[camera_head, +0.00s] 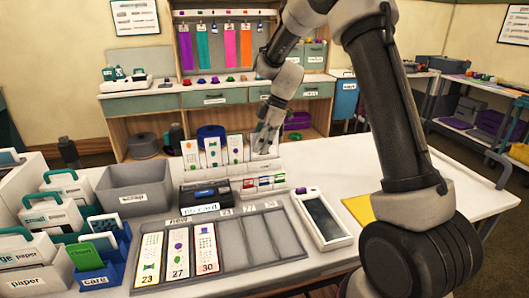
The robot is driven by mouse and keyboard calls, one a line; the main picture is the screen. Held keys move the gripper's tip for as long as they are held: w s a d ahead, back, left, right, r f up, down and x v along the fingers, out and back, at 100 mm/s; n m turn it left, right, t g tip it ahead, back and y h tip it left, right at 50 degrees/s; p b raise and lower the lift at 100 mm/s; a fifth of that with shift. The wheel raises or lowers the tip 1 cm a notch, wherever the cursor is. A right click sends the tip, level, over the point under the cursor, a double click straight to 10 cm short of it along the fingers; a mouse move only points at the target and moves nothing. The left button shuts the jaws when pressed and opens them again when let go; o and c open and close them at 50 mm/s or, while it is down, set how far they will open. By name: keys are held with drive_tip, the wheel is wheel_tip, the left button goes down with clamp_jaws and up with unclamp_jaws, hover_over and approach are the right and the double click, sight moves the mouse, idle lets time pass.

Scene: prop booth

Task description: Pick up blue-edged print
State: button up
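Several white prints stand upright in a pale rack at the middle of the table. They are a left print (190,155), a second print (213,152) and a third print (236,149), with another white card partly hidden behind my gripper. The coloured edges are too small to tell for sure which one is blue. My gripper (266,142) points down at the right end of this rack, in front of or over the card there. Its fingers are small and overlap the card, so whether they are open, shut or touching it cannot be told.
A grey tray (262,246) holds flat prints marked 23, 27 and 30 at its left; its right slots are empty. A grey scrap bin (128,190), blue care holder (97,262), small card boxes (264,183) and a tablet (322,218) stand around.

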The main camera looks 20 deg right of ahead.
drive_tip(key=shift+f, duration=0.2)
idle(0.5)
clamp_jaws()
